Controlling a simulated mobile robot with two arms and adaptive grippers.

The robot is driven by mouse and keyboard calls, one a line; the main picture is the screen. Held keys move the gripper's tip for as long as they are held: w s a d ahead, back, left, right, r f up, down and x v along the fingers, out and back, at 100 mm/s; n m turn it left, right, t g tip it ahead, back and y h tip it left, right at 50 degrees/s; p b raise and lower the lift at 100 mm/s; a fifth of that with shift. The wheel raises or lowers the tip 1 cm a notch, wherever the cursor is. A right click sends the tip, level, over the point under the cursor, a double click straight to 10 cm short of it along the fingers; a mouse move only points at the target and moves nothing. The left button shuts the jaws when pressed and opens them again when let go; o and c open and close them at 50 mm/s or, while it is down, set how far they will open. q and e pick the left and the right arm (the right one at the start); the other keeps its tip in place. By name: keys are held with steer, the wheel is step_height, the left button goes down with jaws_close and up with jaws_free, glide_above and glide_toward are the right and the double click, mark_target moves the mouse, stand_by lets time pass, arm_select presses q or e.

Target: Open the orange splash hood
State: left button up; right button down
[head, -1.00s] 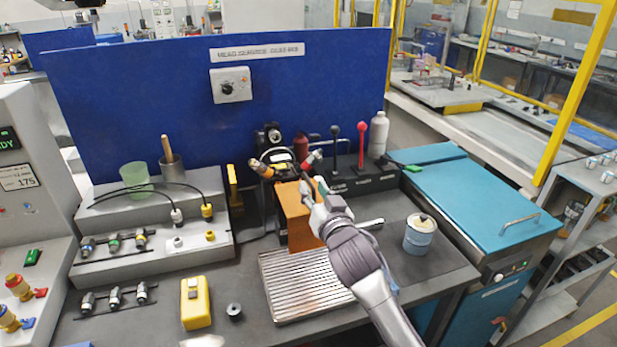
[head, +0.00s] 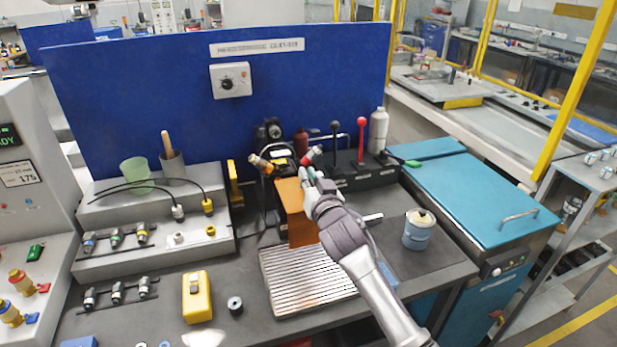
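The orange splash hood (head: 292,212) is a flat-sided orange panel standing upright behind the ribbed metal tray (head: 306,280), in the middle of the bench. My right gripper (head: 311,176) is at the hood's upper right edge, with its arm coming in from the lower right. Its fingers look close to or touching that edge; their tips are small and partly hidden, so I cannot tell whether they grip it. What lies behind the hood is hidden. My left gripper does not show.
Lever controls with black and red knobs (head: 361,138) stand behind right. A blue-and-white can (head: 417,230) stands right of my arm. A yellow device (head: 196,297) and a small dark ring (head: 235,305) lie left of the tray. A blue panel (head: 150,100) closes off the back.

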stand_by(0.3)
steer(key=shift+w+d, duration=0.1)
steer(key=shift+d, duration=0.15)
steer(key=w+d+p, duration=0.1)
steer(key=w+d, duration=0.1)
steer(key=d, duration=0.5)
steer(key=w+d+p, duration=0.1)
steer(key=w+d, duration=0.1)
steer(key=d, duration=0.6)
steer(key=shift+w, duration=0.4)
steer(key=c, duration=1.2)
jaws_free()
steer(key=shift+c, duration=0.2)
steer(key=shift+s, duration=0.1)
